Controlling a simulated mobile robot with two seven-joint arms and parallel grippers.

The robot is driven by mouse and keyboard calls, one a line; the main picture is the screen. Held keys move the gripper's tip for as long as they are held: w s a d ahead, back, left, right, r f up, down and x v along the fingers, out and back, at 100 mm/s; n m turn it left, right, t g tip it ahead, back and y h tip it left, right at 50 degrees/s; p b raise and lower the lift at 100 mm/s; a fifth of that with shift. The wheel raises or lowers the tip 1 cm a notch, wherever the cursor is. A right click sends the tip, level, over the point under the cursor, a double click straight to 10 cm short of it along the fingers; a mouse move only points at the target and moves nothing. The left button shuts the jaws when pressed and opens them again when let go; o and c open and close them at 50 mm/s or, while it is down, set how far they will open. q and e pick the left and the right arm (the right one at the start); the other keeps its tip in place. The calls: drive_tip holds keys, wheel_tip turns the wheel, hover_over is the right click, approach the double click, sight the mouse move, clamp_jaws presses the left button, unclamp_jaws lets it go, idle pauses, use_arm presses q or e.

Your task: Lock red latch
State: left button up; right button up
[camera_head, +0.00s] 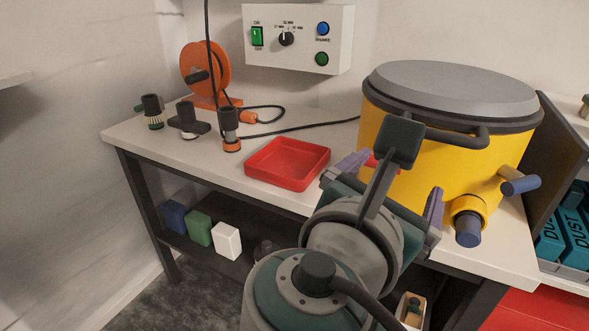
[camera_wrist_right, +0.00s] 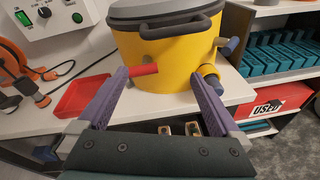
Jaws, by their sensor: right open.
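The red latch (camera_wrist_right: 143,69) is a short red bar on the front left of the yellow drum (camera_wrist_right: 180,62). It points out to the left, roughly level. In the head view only a small bit of the red latch (camera_head: 371,162) shows; my right gripper hides the rest. My right gripper (camera_head: 390,187) is open and faces the drum front. In the wrist view its purple fingers (camera_wrist_right: 158,75) are spread, with the left fingertip close to the latch; I cannot tell whether they touch. My left gripper is not in view.
A blue-tipped latch (camera_head: 520,185) and a round port with a dark blue end (camera_head: 467,220) stick out of the drum. The drum has a grey lid (camera_head: 450,80) with a dark handle. A red tray (camera_head: 288,163) lies left. Shelves with teal boxes (camera_head: 570,225) stand right.

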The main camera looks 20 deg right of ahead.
wheel_tip(320, 180, down, 4)
drive_tip(key=w+a+n+t+h+b, duration=0.1)
drive_tip(key=w+a+n+t+b, duration=0.15)
drive_tip(key=b, duration=0.25)
drive_tip(key=shift+n+g, duration=0.25)
drive_tip(key=shift+n, duration=0.3)
drive_tip(key=b+x, duration=0.1)
drive_tip(key=x, duration=0.9)
drive_tip(key=shift+d+b, duration=0.15)
drive_tip(key=shift+b, duration=0.25)
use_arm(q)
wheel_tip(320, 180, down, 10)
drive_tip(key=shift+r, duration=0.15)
use_arm(e)
drive_tip(key=shift+s, duration=0.1)
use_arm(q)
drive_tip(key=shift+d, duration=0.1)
use_arm(e)
drive_tip(key=c, duration=1.3)
